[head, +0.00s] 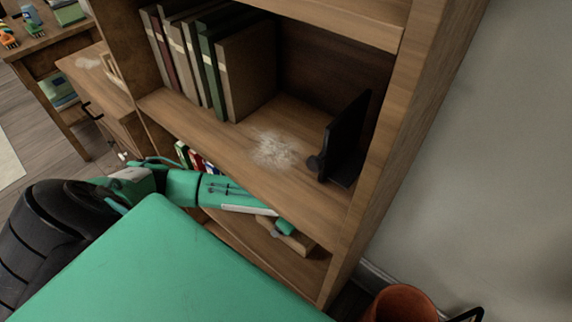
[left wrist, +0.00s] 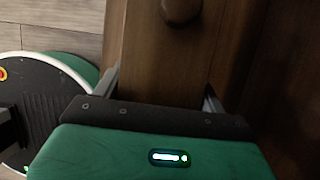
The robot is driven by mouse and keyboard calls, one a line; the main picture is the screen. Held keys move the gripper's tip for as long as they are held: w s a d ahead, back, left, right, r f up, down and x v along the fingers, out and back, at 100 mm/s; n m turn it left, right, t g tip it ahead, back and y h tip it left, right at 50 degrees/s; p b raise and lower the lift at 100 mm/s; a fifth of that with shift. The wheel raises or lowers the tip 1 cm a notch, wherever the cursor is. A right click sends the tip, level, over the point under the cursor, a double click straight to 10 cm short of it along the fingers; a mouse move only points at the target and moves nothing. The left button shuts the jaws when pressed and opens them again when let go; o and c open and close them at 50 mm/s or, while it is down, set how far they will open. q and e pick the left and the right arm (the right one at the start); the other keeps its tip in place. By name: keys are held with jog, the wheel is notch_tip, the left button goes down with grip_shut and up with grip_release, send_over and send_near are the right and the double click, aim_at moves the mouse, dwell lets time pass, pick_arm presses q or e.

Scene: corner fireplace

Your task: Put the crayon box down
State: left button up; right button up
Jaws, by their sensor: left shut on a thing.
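The crayon box appears as a brown wooden block (left wrist: 165,50) between the fingers in the left wrist view. In the head view a pale wooden piece of it (head: 298,241) shows at the end of my left arm, inside the lower shelf (head: 235,237) of the bookcase. My left gripper (left wrist: 163,88) is shut on it; in the head view the gripper (head: 286,228) is partly hidden by the upper shelf board. I cannot tell whether the box touches the shelf. My right gripper is in neither view.
Above, a shelf (head: 225,130) holds upright books (head: 240,75), a pale dusty patch (head: 275,150) and a dark upright stand (head: 343,135). More books (head: 185,155) stand lower left. The bookcase's right side panel (head: 400,140) closes that side. A reddish pot (head: 400,305) stands at lower right.

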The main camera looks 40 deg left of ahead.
pick_arm(q)
jog(key=shift+s+f, duration=0.15)
jog(key=shift+f, duration=1.35)
notch_tip(320, 180, down, 3)
jog(key=shift+f+b, duration=0.2)
jog(key=shift+b, duration=0.55)
jog(key=shift+w+f, duration=0.15)
jog(key=shift+w, duration=0.05)
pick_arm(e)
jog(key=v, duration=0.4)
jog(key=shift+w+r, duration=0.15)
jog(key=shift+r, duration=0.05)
pick_arm(q)
jog(key=shift+f, duration=0.1)
jog(key=o, duration=1)
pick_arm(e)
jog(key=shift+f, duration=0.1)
pick_arm(q)
jog(key=shift+o, duration=0.2)
jog(key=shift+r, duration=0.3)
jog(key=p+v, duration=0.1)
jog(key=v, duration=0.6)
jog(key=shift+d+r+p, duration=0.1)
jog(key=shift+p, duration=0.2)
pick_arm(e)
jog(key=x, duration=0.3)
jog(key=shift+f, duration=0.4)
